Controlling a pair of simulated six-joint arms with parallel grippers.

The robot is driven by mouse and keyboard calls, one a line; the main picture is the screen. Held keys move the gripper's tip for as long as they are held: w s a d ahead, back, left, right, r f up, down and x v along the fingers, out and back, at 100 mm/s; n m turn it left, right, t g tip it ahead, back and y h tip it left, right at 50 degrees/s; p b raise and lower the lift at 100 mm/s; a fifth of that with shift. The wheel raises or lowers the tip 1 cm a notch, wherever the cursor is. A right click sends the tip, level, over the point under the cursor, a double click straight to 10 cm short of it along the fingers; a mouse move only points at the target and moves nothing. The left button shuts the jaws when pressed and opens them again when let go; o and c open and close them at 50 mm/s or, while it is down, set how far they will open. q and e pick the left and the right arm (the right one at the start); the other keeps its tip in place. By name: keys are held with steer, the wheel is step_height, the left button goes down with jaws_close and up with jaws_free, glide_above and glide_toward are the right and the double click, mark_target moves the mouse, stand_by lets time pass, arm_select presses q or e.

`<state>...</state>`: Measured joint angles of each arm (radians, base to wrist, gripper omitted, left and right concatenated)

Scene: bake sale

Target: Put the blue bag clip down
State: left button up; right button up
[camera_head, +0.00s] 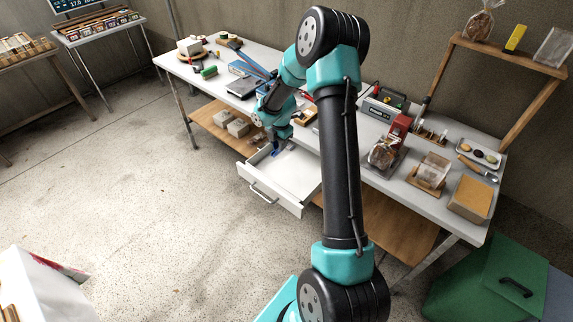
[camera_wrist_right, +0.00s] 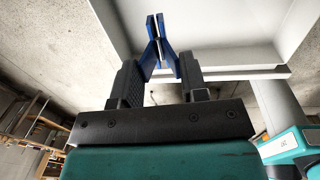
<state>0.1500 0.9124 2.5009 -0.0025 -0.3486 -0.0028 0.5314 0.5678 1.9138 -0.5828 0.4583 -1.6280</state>
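The blue bag clip (camera_wrist_right: 153,52) is held between the two dark fingers of my right gripper (camera_wrist_right: 160,78) in the right wrist view, with its blue jaws sticking out past the fingertips. In the head view my right gripper (camera_head: 275,145) is over the back left part of the open white drawer (camera_head: 297,179), and a small bit of blue shows at its tip. I cannot tell whether the clip touches the drawer floor. The drawer looks otherwise empty where visible. My left gripper is not in view.
The drawer is pulled out from the long table (camera_head: 402,190), its handle (camera_head: 263,193) toward the open floor. Boxes (camera_head: 238,127) sit on the lower shelf to the left. A toaster-like grey box (camera_head: 383,107), bagged goods (camera_head: 384,153) and trays crowd the tabletop.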

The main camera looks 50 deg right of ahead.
step_height(320, 180, down, 5)
steer(key=shift+f, duration=0.15)
steer(key=shift+f, duration=1.85)
steer(key=shift+f, duration=0.65)
steer(key=o, duration=0.5)
steer(key=shift+s+a+f, duration=0.1)
steer(key=shift+a, duration=0.05)
steer(key=r, duration=0.9)
steer(key=s+r, duration=0.1)
steer(key=r, duration=0.3)
steer(key=shift+r, duration=0.2)
